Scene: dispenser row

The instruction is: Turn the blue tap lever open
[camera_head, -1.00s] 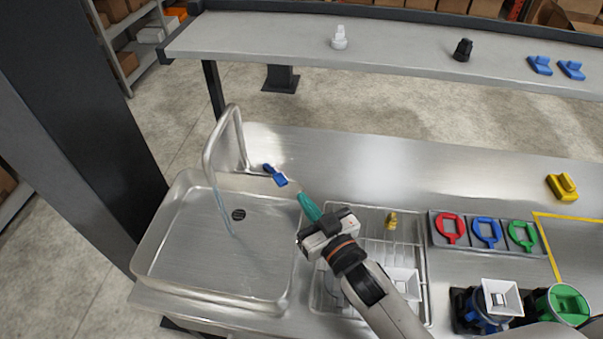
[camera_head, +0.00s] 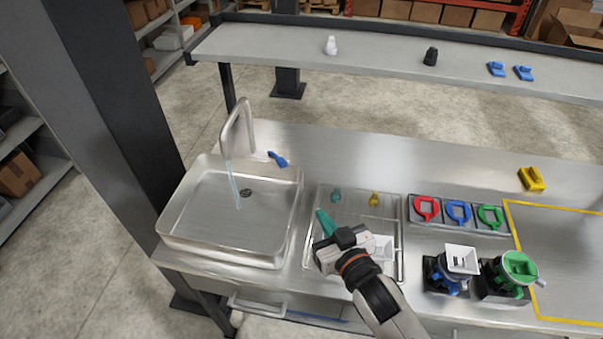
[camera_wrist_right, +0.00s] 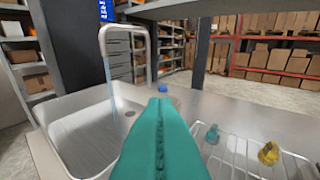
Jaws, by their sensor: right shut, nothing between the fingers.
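The blue tap lever (camera_head: 278,158) sits at the base of the curved metal tap (camera_head: 238,118), behind the sink's right rear corner. A thin stream of water falls from the tap into the sink. My right gripper (camera_head: 320,214), with teal fingers, is shut and empty over the left part of the wire rack, in front of and right of the lever, well apart from it. In the right wrist view the closed fingertips (camera_wrist_right: 160,103) cover part of the view, and the blue lever (camera_wrist_right: 163,88) shows just beyond them. My left gripper is not in view.
The metal sink (camera_head: 170,222) is at the left. The wire rack (camera_head: 402,262) holds a teal piece (camera_head: 335,195), a brass piece (camera_head: 374,199) and a white item. Red, blue and green rings (camera_head: 458,211) and dispensers (camera_head: 510,272) stand right.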

